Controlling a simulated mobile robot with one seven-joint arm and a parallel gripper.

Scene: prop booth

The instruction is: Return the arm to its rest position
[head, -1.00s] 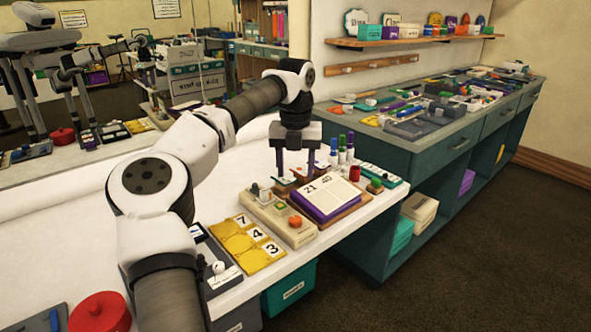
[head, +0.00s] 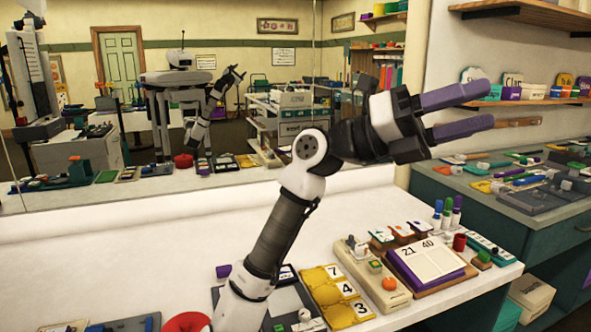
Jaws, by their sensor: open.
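My gripper (head: 490,113) is raised above the white table (head: 130,225) in the head view. Its two purple fingers are spread apart and point to the right, with nothing between them. My arm (head: 283,225) rises from the bottom of the view, bends at a white joint and reaches right. The gripper is clear of everything on the table, in front of the wall and shelf in the picture.
On the table are a flip book with "21 40" (head: 427,259), yellow number cards (head: 324,286), a beige box with an orange knob (head: 362,270), markers (head: 447,214) and a red round thing (head: 187,322). A mirror (head: 230,60) stands behind. The table's left middle is bare.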

